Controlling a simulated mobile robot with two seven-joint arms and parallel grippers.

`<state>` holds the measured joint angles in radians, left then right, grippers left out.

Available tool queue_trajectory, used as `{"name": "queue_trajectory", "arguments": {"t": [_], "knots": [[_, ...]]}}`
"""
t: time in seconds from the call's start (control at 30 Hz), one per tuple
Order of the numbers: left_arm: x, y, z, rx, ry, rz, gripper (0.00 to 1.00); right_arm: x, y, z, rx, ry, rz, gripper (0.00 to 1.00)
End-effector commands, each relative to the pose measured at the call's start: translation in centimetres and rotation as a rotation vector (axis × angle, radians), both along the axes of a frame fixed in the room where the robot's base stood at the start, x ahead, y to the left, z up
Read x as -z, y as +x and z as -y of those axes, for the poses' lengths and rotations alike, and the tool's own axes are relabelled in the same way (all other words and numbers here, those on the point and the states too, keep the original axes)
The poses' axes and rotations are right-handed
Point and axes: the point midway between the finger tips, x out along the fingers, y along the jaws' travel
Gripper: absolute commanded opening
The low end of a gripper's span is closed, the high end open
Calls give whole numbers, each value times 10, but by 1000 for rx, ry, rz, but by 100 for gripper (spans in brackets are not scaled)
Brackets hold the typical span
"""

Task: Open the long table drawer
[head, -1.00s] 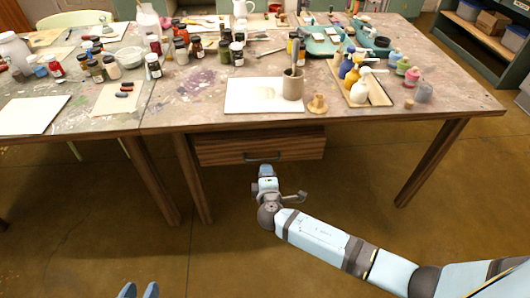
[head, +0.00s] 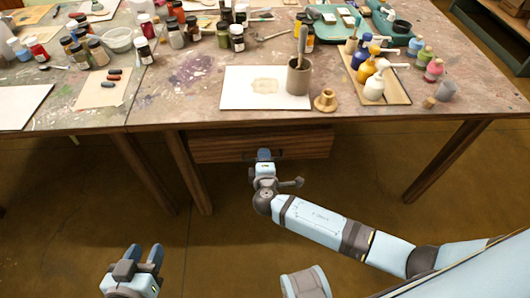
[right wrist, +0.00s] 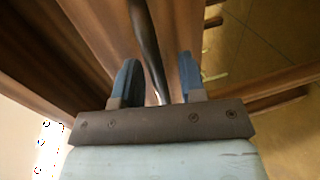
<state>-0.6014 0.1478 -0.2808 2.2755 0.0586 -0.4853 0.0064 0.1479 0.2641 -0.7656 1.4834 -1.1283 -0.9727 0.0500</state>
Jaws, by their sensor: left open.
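The long table drawer (head: 215,147) is a brown wooden front under the table's front edge, and it looks shut. Its dark bar handle (right wrist: 147,42) runs between the fingers of my right gripper in the right wrist view, nearer the left finger. My right gripper (head: 264,154) is at the drawer front in the head view and covers much of the handle there. Its blue fingers stand apart, with a gap beside the bar. My left gripper (head: 143,256) is open and empty at the lower left, away from the drawer.
The paint-stained table (head: 190,100) holds a white board (head: 245,92), a grey cup (head: 299,75), a tray of pump bottles (head: 397,95) and several jars. Table legs (head: 190,175) stand left of the drawer, another (head: 445,160) to the right. The floor in front is clear.

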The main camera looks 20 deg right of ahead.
Motion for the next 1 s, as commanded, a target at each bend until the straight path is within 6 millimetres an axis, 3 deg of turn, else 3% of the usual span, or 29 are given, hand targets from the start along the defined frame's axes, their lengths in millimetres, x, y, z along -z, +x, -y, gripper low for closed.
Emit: {"name": "queue_trajectory", "arguments": {"t": [0.37,0.5,0.53,1.0], "knots": [[-1,0,0,5,4,3,43,0,-1,-1,0,1,0,36],[0,-1,0,5,3,1,43,0,-1,-1,0,1,0,3],[0,-1,0,5,4,0,43,0,-1,-1,0,1,0,0],[1,-1,2,-2,-5,-8,43,1,-1,7,0,0,-1,0]]}}
